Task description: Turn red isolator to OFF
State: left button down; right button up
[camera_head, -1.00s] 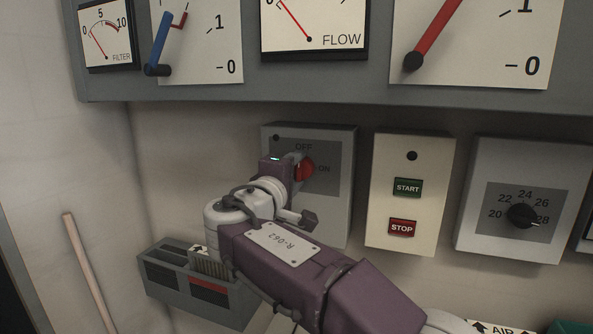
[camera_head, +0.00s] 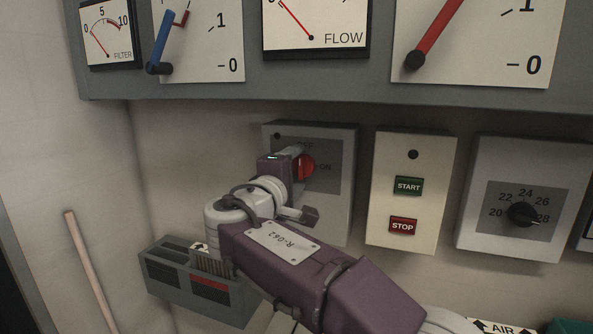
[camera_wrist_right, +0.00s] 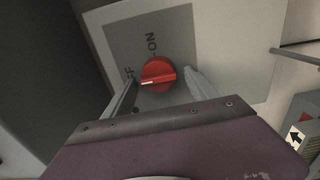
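The red isolator knob (camera_head: 304,167) sits on a grey plate of a pale wall box (camera_head: 338,213), with OFF above it and ON to its right in the head view. In the right wrist view the knob (camera_wrist_right: 158,74) shows a white mark on its bar, pointing left toward the OFF lettering. My right gripper (camera_wrist_right: 160,90) is open, with one finger on each side of the knob and visible gaps to it. In the head view the right gripper (camera_head: 297,162) partly hides the knob and the OFF label. My left gripper is not in view.
A START/STOP box (camera_head: 411,192) and a dial box (camera_head: 524,200) stand to the right of the isolator. A panel of gauges and levers (camera_head: 330,86) juts out above. A grey wall tray (camera_head: 195,282) is below left, and a thin rod (camera_head: 90,270) leans at far left.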

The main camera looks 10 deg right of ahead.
jog(key=b+v, duration=0.1)
jog(key=v, duration=0.8)
